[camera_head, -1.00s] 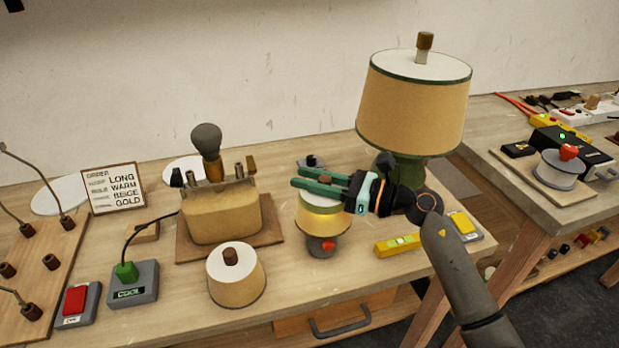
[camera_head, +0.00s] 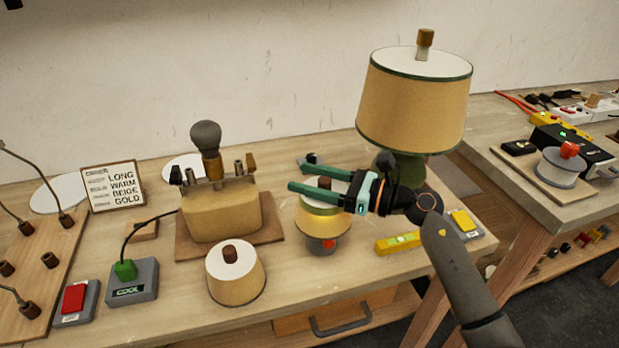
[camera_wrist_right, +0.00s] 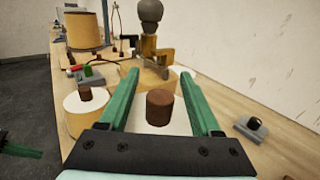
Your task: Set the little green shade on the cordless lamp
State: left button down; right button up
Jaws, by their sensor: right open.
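The little shade (camera_head: 323,224), cream with a green rim and a brown knob on top, sits upright over the cordless lamp (camera_head: 322,246). The lamp is a grey base with a red button, and most of it is hidden under the shade. My right gripper (camera_head: 306,177) is open, with one finger on each side of the brown knob, close above the shade's top. In the right wrist view the knob (camera_wrist_right: 160,108) stands between the spread fingers with a gap on both sides. A green and dark piece (camera_wrist_right: 20,150) at that view's left edge looks like my left gripper; its jaws are unclear.
A plain cream shade (camera_head: 236,278) stands just left of the lamp. The large green table lamp (camera_head: 414,105) stands behind my right gripper. A yellow level (camera_head: 398,243) lies to the right. A lamp body on a wooden board (camera_head: 222,218) stands to the left.

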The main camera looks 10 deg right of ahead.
jog(key=shift+d, duration=0.1)
jog(key=shift+s+d, duration=0.25)
pick_arm(q)
jog(key=shift+w+d+f+b, duration=0.4)
jog(key=shift+d+b, duration=0.15)
jog(key=shift+b, duration=0.55)
pick_arm(e)
jog(key=v, duration=1.1)
jog(key=shift+s+d, duration=0.2)
jog(key=shift+d, duration=0.05)
pick_arm(q)
jog(key=shift+f, duration=0.1)
jog(key=shift+s, duration=0.1)
